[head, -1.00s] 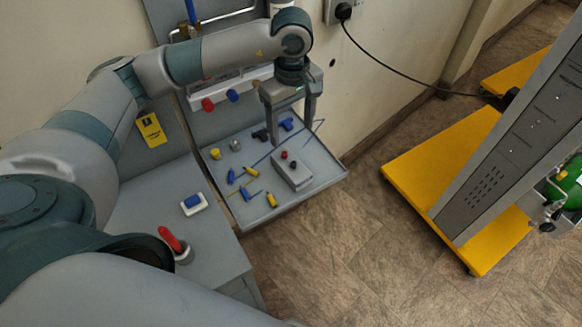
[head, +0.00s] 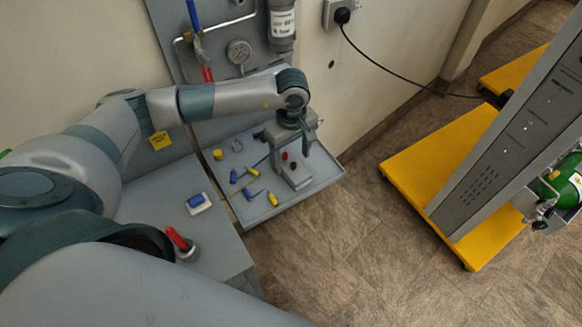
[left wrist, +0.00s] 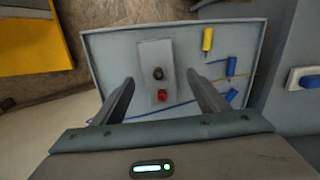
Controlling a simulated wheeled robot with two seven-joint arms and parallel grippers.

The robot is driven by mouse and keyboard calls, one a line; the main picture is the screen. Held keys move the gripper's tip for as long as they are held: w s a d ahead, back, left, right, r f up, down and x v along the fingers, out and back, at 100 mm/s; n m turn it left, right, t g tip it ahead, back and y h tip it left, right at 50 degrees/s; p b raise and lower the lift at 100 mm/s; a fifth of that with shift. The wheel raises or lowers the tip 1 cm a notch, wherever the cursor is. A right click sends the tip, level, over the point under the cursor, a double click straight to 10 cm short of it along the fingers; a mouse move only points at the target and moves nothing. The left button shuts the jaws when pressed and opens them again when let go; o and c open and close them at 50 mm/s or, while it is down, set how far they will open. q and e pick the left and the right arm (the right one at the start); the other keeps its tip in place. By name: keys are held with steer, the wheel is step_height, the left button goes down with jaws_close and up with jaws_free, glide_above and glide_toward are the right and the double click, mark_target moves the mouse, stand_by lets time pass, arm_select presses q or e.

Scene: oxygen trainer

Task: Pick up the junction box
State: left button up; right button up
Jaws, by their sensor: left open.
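The junction box (head: 297,178) is a grey block with a red and a black knob on top. It lies on a grey tray (head: 262,213) at the tray's right part. My left gripper (head: 292,160) is open, pointing down above the box. In the left wrist view the box (left wrist: 153,52) lies between the two open fingers (left wrist: 159,80), with a gap on each side. I cannot tell how far the fingertips are above the tray. The gripper partly hides the box in the head view. My right gripper is not in view.
Several yellow and blue pieces, such as a yellow one (left wrist: 207,40), lie beside the box. A bench (head: 215,241) left of the tray holds a white-and-blue item (head: 198,203) and a red-handled item (head: 177,240). A yellow-based stand (head: 430,160) is at right.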

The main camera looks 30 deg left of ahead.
mark_target(291, 166)
arm_select(q)
steer(key=shift+a+f+p, duration=0.1)
steer(key=shift+f+p, duration=0.45)
steer(key=shift+p, duration=0.1)
step_height(291, 166, down, 3)
steer(key=shift+w+p, duration=0.15)
steer(key=shift+p, duration=0.6)
steer(key=shift+f, duration=0.55)
steer(key=c, duration=1.3)
